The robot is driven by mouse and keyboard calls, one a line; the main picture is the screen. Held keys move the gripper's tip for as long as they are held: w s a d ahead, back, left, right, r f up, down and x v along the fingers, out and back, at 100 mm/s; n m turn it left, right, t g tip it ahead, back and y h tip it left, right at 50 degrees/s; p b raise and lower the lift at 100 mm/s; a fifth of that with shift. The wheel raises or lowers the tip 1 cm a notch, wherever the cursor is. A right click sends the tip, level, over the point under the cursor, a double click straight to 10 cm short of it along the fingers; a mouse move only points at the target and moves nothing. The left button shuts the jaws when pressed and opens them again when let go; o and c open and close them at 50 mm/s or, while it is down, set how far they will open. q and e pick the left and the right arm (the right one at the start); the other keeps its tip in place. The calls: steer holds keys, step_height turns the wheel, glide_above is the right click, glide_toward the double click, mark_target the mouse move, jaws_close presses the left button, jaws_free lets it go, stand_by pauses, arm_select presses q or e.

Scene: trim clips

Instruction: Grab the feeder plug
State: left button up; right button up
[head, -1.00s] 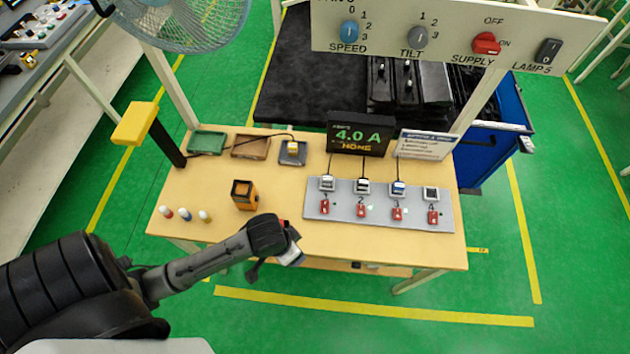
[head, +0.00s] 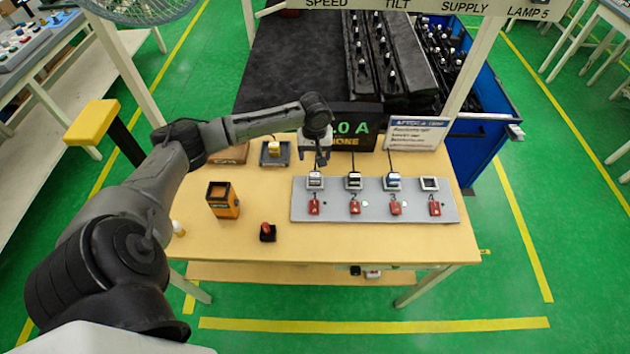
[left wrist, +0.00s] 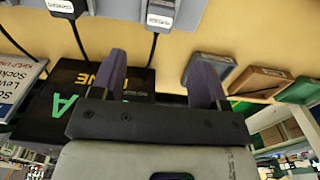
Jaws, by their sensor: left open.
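Plugs with dark cords sit in the grey socket strip (head: 375,213): a white-topped plug (head: 315,181) at position 1, a second plug (head: 353,181) and a blue-marked third plug (head: 392,181). I cannot read which is the feeder plug. A yellow plug (head: 274,149) sits in a small grey tray. My left gripper (head: 321,158) is open and empty, above and just behind the plug at position 1. In the left wrist view its fingers (left wrist: 158,78) are apart, with that plug (left wrist: 160,14) beyond them. My right gripper is not in view.
An orange box (head: 222,199) and a red-topped item in a black holder (head: 267,232) stand at the front. Red switches line the strip. Position 4 (head: 429,184) has no cord.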

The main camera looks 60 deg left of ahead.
mark_target(315, 175)
arm_select(q)
steer(key=shift+s+d+f, duration=0.1)
steer(key=shift+d+f, duration=0.05)
steer(key=shift+f, duration=2.35)
steer(key=shift+d+f, duration=0.1)
steer(key=shift+f, duration=2.35)
steer(key=shift+c, duration=0.2)
steer(key=c, duration=1)
steer(key=shift+r, duration=0.1)
